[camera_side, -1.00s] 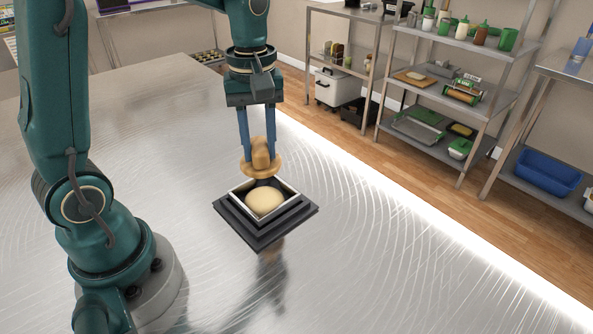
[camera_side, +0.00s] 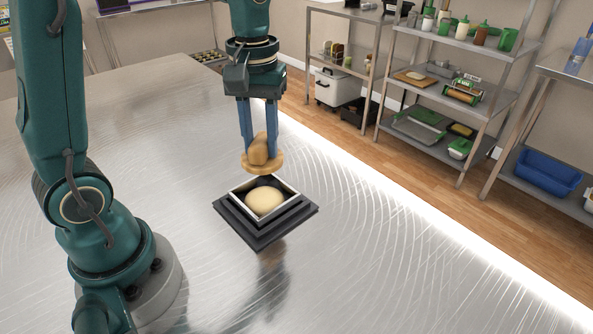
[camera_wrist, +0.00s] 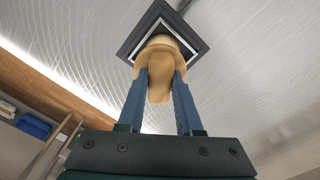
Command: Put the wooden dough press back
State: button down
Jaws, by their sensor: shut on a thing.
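The wooden dough press (camera_side: 262,162) is a light-brown round disc with a knob handle. My gripper (camera_side: 260,150) is shut on its knob and holds it upright above the table, over the far side of the dark stepped basin (camera_side: 262,238). The basin has a pale square rim and holds a round of dough (camera_side: 264,201). In the wrist view my gripper's blue fingers (camera_wrist: 160,90) flank the press knob (camera_wrist: 160,72). The press there hides most of the basin (camera_wrist: 140,28) and the dough.
The metal table around the basin is clear. Steel shelves (camera_side: 440,90) with bottles, trays and tools stand beyond the table's far edge. A blue bin (camera_side: 545,174) sits on a shelf at the right.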

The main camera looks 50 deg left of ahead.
jog(key=s+d+f+m, duration=0.1)
jog(key=d+f+m, duration=0.1)
jog(key=d, duration=0.3)
jog(key=d+f+m, duration=0.3)
jog(key=d, duration=0.3)
jog(key=s+d+f+m, duration=0.1)
jog(key=d+f+m, duration=0.1)
jog(key=d, duration=0.4)
jog(key=shift+s+d+f+m, duration=0.15)
jog(key=shift+s+d+m, duration=0.1)
jog(key=shift+s+m, duration=0.15)
jog(key=shift+f, duration=2)
jog(key=c, duration=0.6)
grip_release()
jog(key=shift+f, duration=0.15)
jog(key=shift+w, duration=0.1)
